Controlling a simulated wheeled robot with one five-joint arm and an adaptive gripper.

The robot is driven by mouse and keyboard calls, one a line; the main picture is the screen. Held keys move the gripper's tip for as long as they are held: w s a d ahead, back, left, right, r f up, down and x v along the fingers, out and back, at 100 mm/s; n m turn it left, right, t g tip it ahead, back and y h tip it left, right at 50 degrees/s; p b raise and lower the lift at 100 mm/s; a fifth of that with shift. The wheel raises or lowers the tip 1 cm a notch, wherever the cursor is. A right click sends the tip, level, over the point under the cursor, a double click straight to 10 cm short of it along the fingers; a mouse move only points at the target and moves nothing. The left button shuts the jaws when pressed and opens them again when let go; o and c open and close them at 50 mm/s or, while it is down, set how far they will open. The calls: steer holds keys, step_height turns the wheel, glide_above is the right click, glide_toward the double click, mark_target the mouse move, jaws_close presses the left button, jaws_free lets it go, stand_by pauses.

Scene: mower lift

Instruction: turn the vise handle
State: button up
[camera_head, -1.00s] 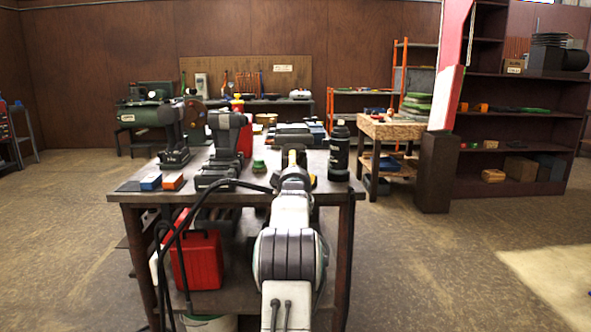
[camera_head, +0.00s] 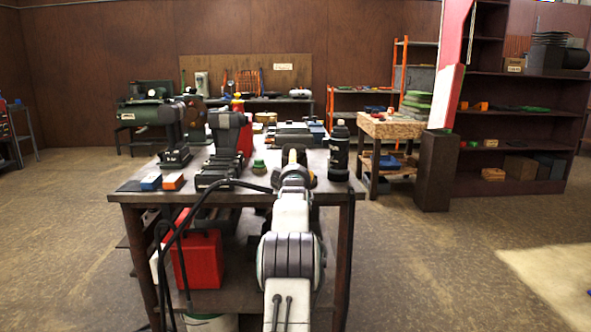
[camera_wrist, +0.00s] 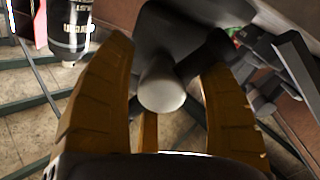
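In the wrist view, the vise (camera_wrist: 185,30) is a dark grey body at the top middle. A light grey rounded bar end (camera_wrist: 162,92), seemingly part of the vise handle, points toward the camera between my fingers. A dark bar (camera_wrist: 207,55) slants beside it toward the right finger. In the head view, my arm hides most of the vise and gripper at the bench's front edge.
The workbench (camera_head: 235,196) holds a black bottle (camera_head: 339,158) just right of my arm; it also shows in the wrist view (camera_wrist: 70,30). Black cables hang at the front.

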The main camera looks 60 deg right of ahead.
steer(key=c, duration=1.2)
steer(key=shift+o, duration=0.2)
steer(key=shift+f+n+b, duration=0.1)
steer(key=shift+n+b, duration=0.4)
steer(key=shift+b, duration=0.05)
steer(key=shift+r+n, duration=0.2)
steer(key=shift+n, duration=0.5)
steer(key=o, duration=1.3)
steer(key=shift+f, duration=0.1)
steer(key=shift+o, duration=0.2)
steer(key=shift+a, duration=0.15)
steer(key=v, duration=1.1)
steer(key=shift+s+a, duration=0.2)
steer(key=shift+a, duration=0.15)
